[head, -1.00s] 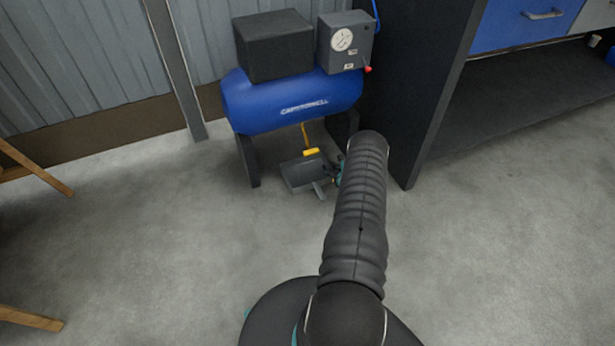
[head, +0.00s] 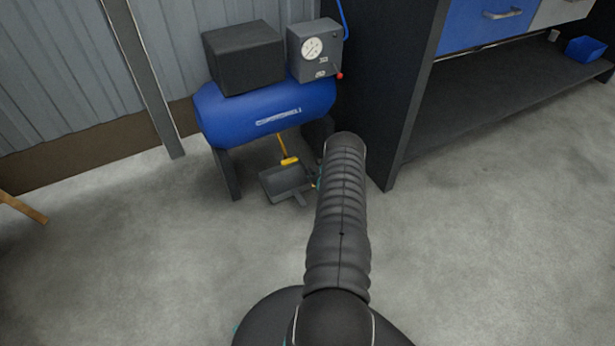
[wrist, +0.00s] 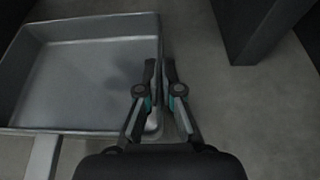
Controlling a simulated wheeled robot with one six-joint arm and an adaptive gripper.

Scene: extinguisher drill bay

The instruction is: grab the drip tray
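The drip tray (head: 286,182) is a shallow dark grey rectangular pan on the concrete floor, below the blue compressor (head: 265,112). A short flat handle (wrist: 42,158) sticks out from its near side. In the wrist view the tray (wrist: 85,75) fills the left side, looks empty and lies flat. My gripper (wrist: 160,68) is at its right wall, one finger inside and one outside. The fingers are close together and look shut on that wall. In the head view my dark arm mostly hides the gripper.
A yellow-handled drain part (head: 288,160) hangs from the compressor just above the tray. Compressor legs (head: 228,172) stand beside it. A dark cabinet side panel (head: 395,150) rises close on the right. The floor in front is open. A wooden leg (head: 22,208) shows at left.

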